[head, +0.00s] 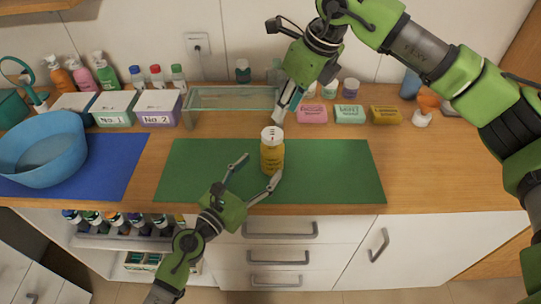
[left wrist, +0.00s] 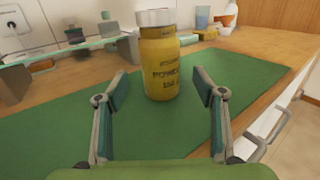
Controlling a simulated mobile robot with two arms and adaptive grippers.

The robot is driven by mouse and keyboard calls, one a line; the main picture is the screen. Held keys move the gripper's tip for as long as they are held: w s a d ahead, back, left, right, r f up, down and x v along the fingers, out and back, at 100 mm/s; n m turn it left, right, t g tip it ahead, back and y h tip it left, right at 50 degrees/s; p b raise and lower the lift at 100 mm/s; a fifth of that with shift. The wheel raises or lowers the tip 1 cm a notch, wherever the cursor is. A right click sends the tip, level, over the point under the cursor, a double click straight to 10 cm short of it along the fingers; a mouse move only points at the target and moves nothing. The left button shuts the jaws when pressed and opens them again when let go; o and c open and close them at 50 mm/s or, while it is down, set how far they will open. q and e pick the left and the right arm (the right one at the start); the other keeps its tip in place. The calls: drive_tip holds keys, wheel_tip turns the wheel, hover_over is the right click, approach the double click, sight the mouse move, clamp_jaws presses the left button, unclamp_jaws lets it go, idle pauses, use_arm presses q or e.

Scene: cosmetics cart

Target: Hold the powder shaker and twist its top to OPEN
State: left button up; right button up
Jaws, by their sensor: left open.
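The powder shaker (head: 271,158) is a yellow bottle with dark lettering and a white top (head: 271,134). It stands upright on the green mat (head: 335,175).
A glass rack (head: 230,98) stands behind the mat, left of my right gripper. Soap boxes (head: 349,114) line the back right. A blue basin (head: 42,150) sits on a blue mat at left. The counter right of the green mat is clear.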

sight(273, 154)
use_arm(q)
drive_tip(key=x, duration=0.7)
